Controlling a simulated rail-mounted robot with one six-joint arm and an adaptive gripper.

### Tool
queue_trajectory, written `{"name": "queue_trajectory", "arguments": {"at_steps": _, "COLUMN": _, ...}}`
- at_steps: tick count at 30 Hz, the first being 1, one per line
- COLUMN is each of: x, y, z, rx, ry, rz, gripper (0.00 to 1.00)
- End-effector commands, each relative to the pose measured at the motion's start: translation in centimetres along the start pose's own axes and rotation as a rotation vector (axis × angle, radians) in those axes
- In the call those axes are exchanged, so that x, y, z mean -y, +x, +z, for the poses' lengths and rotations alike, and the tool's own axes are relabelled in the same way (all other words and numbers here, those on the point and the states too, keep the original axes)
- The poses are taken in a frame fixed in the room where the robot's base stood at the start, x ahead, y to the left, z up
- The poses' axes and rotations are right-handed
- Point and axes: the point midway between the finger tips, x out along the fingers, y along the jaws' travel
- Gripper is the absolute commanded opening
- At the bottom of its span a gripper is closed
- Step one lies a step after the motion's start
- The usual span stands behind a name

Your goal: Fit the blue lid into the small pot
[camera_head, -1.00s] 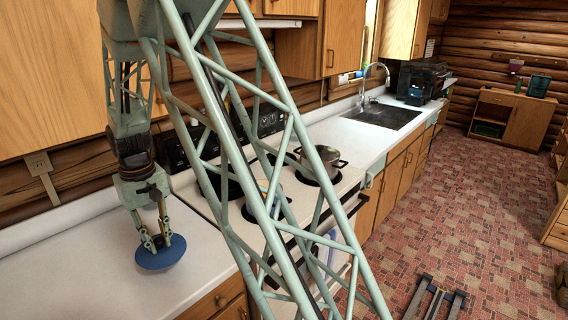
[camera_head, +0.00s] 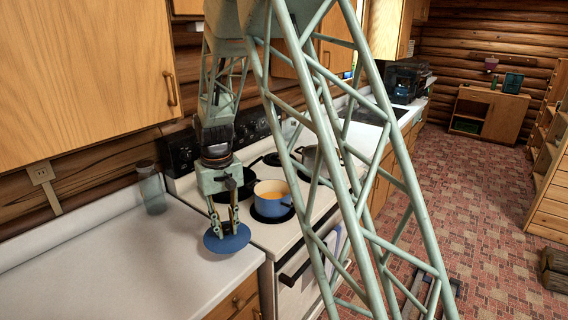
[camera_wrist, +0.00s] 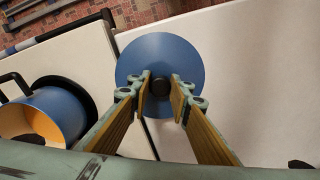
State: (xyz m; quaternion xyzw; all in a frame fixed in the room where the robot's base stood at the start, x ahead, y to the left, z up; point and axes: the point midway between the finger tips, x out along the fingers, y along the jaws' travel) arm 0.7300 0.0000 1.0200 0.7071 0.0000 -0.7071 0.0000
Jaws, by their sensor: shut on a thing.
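My gripper (camera_head: 226,229) is shut on the dark knob of the blue lid (camera_head: 228,245). The lid is a round blue disc, roughly level, held at the counter's edge beside the stove. In the wrist view the lid (camera_wrist: 140,62) fills the space beyond my fingertips (camera_wrist: 161,88). The small pot (camera_head: 272,199) is blue outside and orange inside, uncovered, and sits on a stove burner behind and to the right of the lid. It also shows in the wrist view (camera_wrist: 62,112) at the left, partly cut off. The lid and pot are apart.
A steel pot (camera_head: 318,160) stands farther right, partly hidden by my arm's frame. A glass jar (camera_head: 152,190) stands by the wall. The left counter (camera_head: 130,270) is clear in front.

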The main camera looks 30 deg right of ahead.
Motion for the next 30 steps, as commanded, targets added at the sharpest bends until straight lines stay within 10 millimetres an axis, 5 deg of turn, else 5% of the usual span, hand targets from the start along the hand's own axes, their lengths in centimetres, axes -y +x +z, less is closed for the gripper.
{"name": "queue_trajectory", "arguments": {"at_steps": 30, "x": 0.0, "y": -1.6, "z": -0.5, "rx": -0.001, "ry": -0.014, "rz": 0.000, "gripper": 0.07}}
